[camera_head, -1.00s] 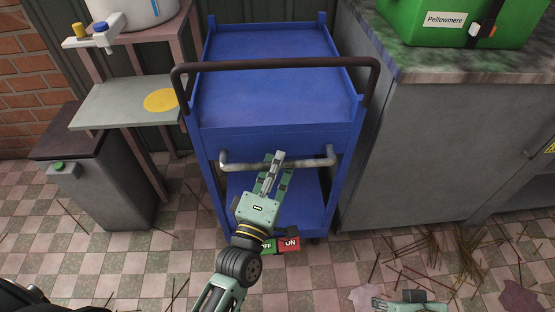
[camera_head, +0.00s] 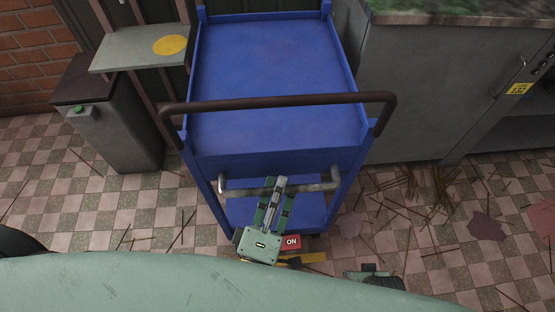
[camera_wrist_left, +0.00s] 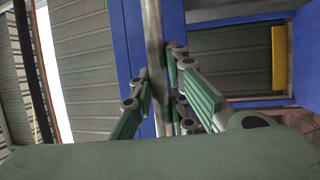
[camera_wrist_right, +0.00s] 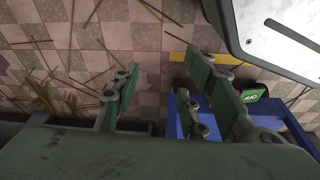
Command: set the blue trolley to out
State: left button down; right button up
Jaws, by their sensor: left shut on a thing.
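The blue trolley (camera_head: 270,75) stands in the middle of the head view, with a brown push rail (camera_head: 280,103) across its near end. A grey bar handle (camera_head: 318,181) sits below, on its near face. My left gripper (camera_head: 274,190) is shut on this bar near its middle. In the left wrist view the bar (camera_wrist_left: 153,40) runs between the fingers (camera_wrist_left: 160,95). My right gripper (camera_head: 368,274) is low, right of the trolley, partly cut off by my own body. In the right wrist view its fingers (camera_wrist_right: 160,88) are apart and empty.
A grey cabinet (camera_head: 420,90) stands right of the trolley. A dark bin (camera_head: 115,120) and a shelf with a yellow disc (camera_head: 170,45) are at left. A red ON pad (camera_head: 291,242) is low at the trolley's near end. Thin sticks (camera_head: 415,190) litter the tiled floor.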

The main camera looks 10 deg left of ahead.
pick_arm(q)
jog(key=shift+s+d, duration=0.2)
jog(key=shift+s, duration=0.5)
jog(key=shift+s+d, duration=0.25)
jog(key=shift+s, duration=0.4)
jog(key=shift+s+d, duration=0.2)
jog(key=shift+s, duration=0.5)
pick_arm(e)
jog(key=shift+s+d+f, duration=0.1)
jog(key=shift+s+f, duration=0.2)
jog(key=shift+f, duration=0.2)
jog(key=shift+s+f, duration=0.25)
jog(key=shift+f, duration=0.2)
pick_arm(q)
jog(key=c, duration=1.7)
grip_release()
jog(key=v, duration=1.2)
jog(key=shift+f, duration=0.1)
